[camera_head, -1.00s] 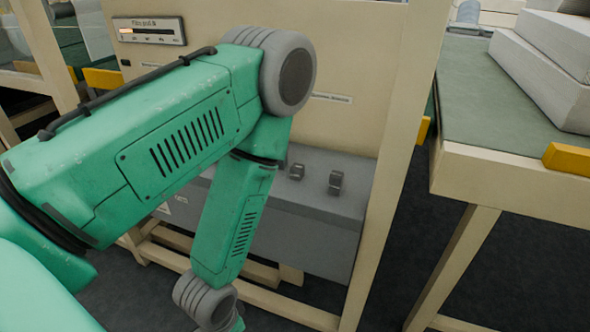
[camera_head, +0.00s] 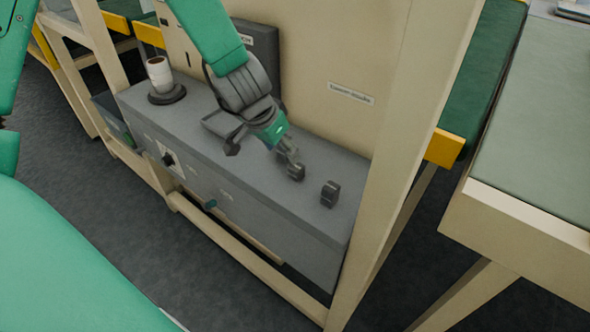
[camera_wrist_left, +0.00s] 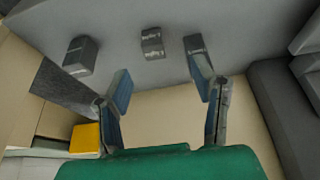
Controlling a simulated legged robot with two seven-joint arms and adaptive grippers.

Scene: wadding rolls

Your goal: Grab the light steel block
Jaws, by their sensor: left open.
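Several small steel-grey blocks stand on the grey bench (camera_head: 185,110). One block (camera_head: 330,194) stands toward the bench's right end, and another block (camera_head: 296,172) is just beside my left gripper (camera_head: 284,152). In the left wrist view, one block (camera_wrist_left: 81,55) is left of the open fingers (camera_wrist_left: 160,88). A middle block (camera_wrist_left: 152,43) lies ahead of the gap between them, and a third block (camera_wrist_left: 195,43) is at the right fingertip. Their shades are close, so I cannot tell surely which is the light steel one. My left gripper is open and holds nothing.
A white cup-like roll (camera_head: 159,74) on a dark round base stands at the bench's left end. A beige frame post (camera_head: 400,140) rises at the bench's right. A green-topped table (camera_head: 540,130) is at the right.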

